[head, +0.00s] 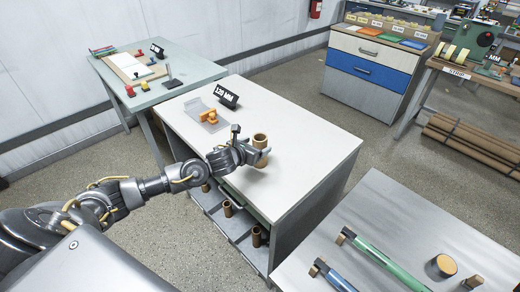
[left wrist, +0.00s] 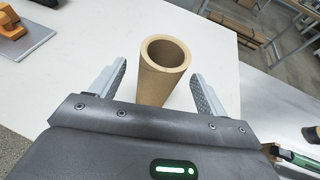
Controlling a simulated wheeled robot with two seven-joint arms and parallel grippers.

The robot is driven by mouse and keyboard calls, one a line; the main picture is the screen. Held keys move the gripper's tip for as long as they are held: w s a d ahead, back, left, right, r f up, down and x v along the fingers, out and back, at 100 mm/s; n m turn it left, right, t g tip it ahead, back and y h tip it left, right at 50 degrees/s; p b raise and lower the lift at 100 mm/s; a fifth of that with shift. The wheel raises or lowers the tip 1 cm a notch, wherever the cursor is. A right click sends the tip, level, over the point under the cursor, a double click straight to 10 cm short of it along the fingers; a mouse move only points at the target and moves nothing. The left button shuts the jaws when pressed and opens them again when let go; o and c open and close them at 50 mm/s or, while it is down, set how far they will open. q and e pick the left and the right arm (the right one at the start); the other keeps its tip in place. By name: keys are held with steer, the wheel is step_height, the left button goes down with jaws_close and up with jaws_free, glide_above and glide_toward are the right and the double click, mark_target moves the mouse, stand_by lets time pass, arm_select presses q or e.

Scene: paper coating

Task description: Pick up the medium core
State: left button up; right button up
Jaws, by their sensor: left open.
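A brown cardboard core (head: 260,142) stands upright on the white-topped cabinet (head: 310,135). Its size class cannot be told for sure. My left gripper (head: 258,156) is at the core, low over the cabinet top. In the left wrist view the core (left wrist: 163,75) stands between the two spread fingers of the left gripper (left wrist: 160,90), with a gap visible on each side. More brown cores stand on the shelf below, such as one core (head: 228,208) and another (head: 256,236). My right gripper does not show.
An orange tool (head: 209,116) on a grey plate and a "120 MM" sign (head: 226,97) stand at the back left of the cabinet top. A grey table (head: 400,215) at the lower right holds green and blue rollers. The cabinet top right of the core is clear.

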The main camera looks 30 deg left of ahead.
arm_select(q)
steer(key=shift+x, duration=1.4)
steer(key=c, duration=1.1)
steer(key=shift+o, duration=0.2)
steer(key=shift+r, duration=0.1)
steer(key=shift+r, duration=0.6)
steer(key=s+a+r+b, duration=0.2)
steer(key=s+r, duration=0.9)
steer(key=s, duration=0.3)
steer(key=shift+r, duration=0.35)
